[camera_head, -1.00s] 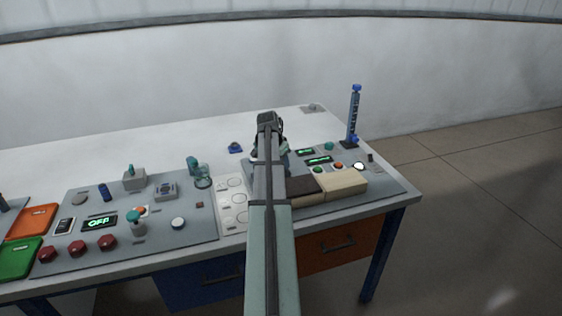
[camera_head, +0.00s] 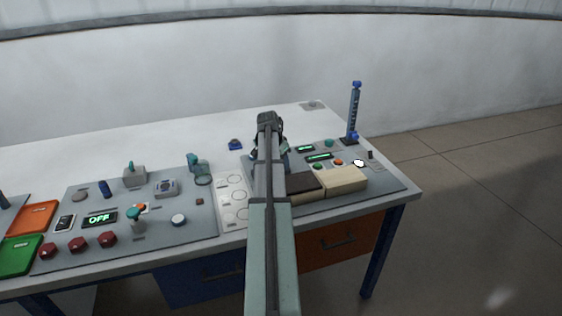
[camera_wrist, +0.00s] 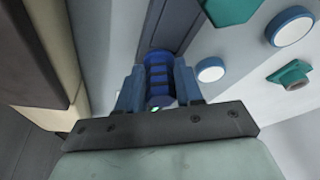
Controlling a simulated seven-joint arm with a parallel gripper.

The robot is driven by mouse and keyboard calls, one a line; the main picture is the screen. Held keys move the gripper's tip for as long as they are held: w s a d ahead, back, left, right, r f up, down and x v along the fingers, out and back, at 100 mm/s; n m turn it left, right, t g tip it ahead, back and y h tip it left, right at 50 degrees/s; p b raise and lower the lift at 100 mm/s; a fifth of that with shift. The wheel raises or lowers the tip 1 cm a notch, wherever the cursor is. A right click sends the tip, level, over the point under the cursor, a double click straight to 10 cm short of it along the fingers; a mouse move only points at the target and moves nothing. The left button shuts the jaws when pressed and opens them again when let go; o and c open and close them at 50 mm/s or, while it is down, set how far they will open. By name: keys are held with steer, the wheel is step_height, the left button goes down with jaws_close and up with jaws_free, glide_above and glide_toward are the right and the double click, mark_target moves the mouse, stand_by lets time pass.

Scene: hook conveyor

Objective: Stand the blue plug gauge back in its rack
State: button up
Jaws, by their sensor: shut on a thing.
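The blue plug gauge (camera_wrist: 158,88), a blue cylinder with dark ridges, shows in the wrist view. It sits between the two fingers of my gripper (camera_wrist: 159,72), which is shut on it. In the head view my own arm covers the gripper and the gauge. I cannot tell from these frames whether the gauge's far end touches anything. I cannot make out the rack for certain; the arm may hide it.
A dark brown block (camera_head: 304,187) and a cream block (camera_head: 343,180) lie right of my arm. A blue post (camera_head: 354,112) stands at the right rear. A white plate with circles (camera_head: 232,198) lies left of my arm. The rear left tabletop (camera_head: 90,155) is clear.

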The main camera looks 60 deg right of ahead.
steer(key=o, duration=1.5)
steer(key=shift+o, duration=0.2)
steer(key=shift+r, duration=0.1)
steer(key=shift+r, duration=3.4)
